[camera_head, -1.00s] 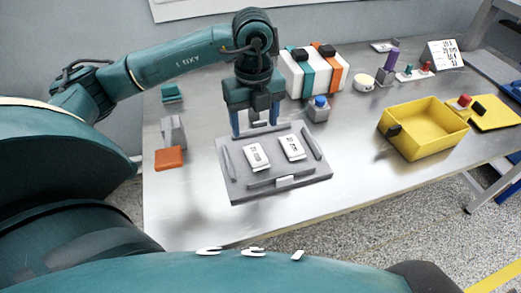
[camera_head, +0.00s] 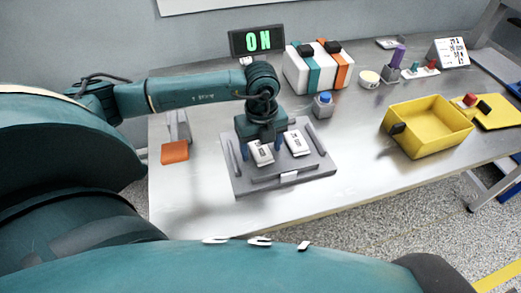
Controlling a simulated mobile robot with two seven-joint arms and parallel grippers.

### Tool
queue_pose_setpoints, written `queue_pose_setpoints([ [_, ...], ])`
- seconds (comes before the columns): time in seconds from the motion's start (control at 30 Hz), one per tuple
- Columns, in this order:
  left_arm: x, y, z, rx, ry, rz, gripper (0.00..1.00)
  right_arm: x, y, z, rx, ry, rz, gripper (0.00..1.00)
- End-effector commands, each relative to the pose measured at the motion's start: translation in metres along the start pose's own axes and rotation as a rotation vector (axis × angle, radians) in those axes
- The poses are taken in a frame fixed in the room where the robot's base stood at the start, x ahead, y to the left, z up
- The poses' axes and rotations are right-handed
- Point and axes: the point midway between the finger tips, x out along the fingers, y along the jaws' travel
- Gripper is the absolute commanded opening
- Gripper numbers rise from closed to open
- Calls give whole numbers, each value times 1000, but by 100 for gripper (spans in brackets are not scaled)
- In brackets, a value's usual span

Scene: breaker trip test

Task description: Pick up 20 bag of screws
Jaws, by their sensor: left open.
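Two white labelled packs lie on a grey tray (camera_head: 305,168) on the table: a left one (camera_head: 263,154) and a right one (camera_head: 297,144). Their printing is too small to read, so I cannot tell which one is marked 20. My left gripper (camera_head: 262,152) points down with its blue fingertips on either side of the left pack. It is open, and its body hides the pack's far end. I cannot tell whether the fingers touch the pack. My right gripper is out of view.
A grey block with a blue button (camera_head: 323,105) stands behind the tray. A yellow bin (camera_head: 428,139) is at the right, an orange block (camera_head: 174,152) at the left. A striped white box (camera_head: 309,71) and a lit "ON" display (camera_head: 257,40) are at the back. Table between tray and bin is clear.

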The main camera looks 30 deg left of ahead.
Motion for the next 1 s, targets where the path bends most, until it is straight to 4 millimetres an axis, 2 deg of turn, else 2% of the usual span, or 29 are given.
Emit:
queue_pose_setpoints([
  [0.07,0,0,0,0,0,0,66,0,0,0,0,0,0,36],
  [0.67,-1,0,0,0,0,0,18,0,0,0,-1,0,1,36],
  [0.87,-1,0,0,0,0,0,17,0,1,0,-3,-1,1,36],
  [1.0,-12,-1,0,0,-2,-3,17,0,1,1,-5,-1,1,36],
])
